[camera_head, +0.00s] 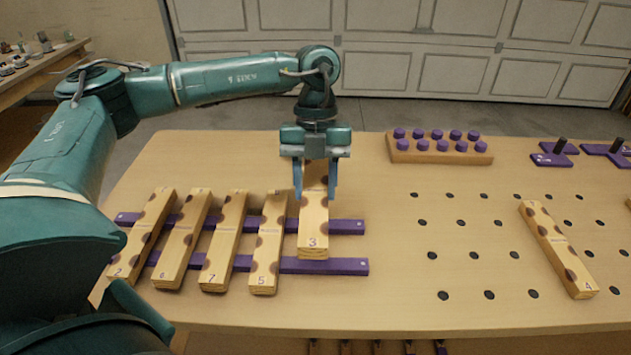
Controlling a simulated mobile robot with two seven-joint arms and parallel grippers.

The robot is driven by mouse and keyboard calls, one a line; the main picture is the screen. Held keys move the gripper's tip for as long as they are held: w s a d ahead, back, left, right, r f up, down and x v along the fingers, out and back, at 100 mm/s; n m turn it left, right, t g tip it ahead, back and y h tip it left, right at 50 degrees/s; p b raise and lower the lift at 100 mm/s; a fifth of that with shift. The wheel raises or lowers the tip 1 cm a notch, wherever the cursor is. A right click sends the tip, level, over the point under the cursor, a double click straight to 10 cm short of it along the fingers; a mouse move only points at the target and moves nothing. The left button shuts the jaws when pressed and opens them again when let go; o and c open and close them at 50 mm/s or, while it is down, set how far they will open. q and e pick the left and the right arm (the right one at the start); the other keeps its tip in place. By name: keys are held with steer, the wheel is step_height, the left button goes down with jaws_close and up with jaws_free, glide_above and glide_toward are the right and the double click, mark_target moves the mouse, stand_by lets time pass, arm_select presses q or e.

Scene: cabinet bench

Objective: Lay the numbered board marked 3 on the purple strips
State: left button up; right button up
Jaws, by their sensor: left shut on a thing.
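The board marked 3 (313,228) is a light wooden block with dark half-round marks, near the right end of the purple strips. My left gripper (316,185) is shut on its far part from above. Two purple strips, the far one (346,227) and the near one (335,267), run left to right under the boards. Boards 2 (142,233), 6 (181,240), 7 (224,242) and 5 (269,245) lie across them to the left. My right gripper is not in view.
Board 4 (557,248) lies alone at the right among dark holes in the table (390,300). A wooden block with purple pegs (438,148) stands at the back. Purple pieces with dark posts (553,154) lie back right. Board 5 is close beside board 3.

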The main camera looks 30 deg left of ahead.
arm_select(q)
steer(key=shift+f+b, duration=0.45)
steer(key=shift+f, duration=0.3)
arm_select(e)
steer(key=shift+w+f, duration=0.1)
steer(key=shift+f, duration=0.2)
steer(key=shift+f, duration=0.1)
arm_select(q)
steer(key=shift+f+b, duration=0.4)
steer(key=shift+f, duration=0.25)
step_height(320, 180, down, 5)
steer(key=b, duration=0.3)
steer(key=shift+f, duration=0.4)
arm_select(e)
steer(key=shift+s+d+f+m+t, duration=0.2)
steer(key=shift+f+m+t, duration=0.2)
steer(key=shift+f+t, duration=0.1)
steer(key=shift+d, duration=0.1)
